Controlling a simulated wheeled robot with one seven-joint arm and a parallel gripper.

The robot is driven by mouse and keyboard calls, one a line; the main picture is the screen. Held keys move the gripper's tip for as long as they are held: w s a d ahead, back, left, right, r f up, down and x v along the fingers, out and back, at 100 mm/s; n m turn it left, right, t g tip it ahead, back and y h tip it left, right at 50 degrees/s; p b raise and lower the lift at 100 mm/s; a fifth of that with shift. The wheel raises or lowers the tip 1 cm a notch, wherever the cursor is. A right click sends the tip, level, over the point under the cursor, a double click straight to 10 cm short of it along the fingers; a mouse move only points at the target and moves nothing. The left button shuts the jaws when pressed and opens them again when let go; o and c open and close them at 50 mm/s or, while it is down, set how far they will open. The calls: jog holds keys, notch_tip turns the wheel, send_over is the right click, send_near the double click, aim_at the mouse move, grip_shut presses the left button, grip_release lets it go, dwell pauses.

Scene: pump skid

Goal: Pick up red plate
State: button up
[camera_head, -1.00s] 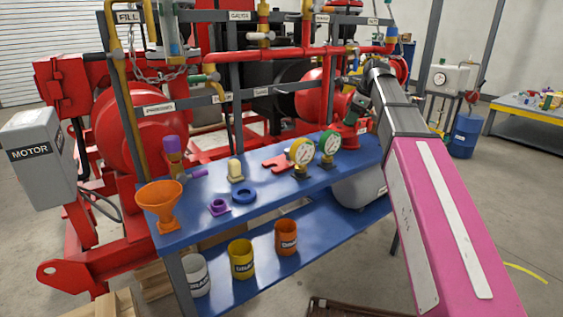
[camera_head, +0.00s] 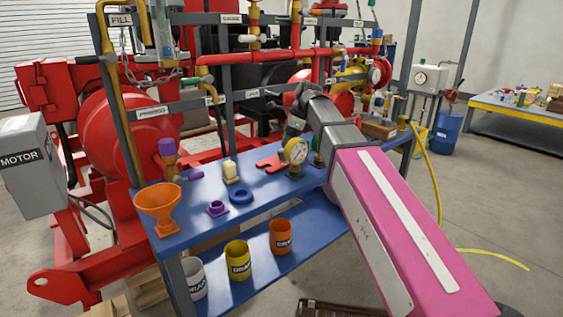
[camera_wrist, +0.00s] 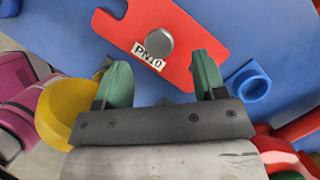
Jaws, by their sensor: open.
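The red plate (camera_wrist: 150,35) lies flat on the blue bench in the wrist view, with a notch at its left end, a round grey knob and a tag reading PN10. In the head view the red plate (camera_head: 270,163) shows left of the yellow-rimmed gauge. My gripper (camera_wrist: 160,80) is open and empty, its two green fingers pointing toward the plate's near edge, with the knob ahead between them. Whether the fingertips touch the plate I cannot tell.
The yellow-rimmed gauge (camera_head: 296,151) stands close by the plate. A blue ring (camera_head: 240,196), a purple fitting (camera_head: 217,209) and an orange funnel (camera_head: 160,203) sit leftward on the blue bench (camera_head: 195,215). In the wrist view a blue cup-like part (camera_wrist: 248,82) lies right of the fingers.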

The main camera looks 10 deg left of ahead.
aim_at(282, 150)
jog(key=shift+x, duration=2.75)
grip_shut()
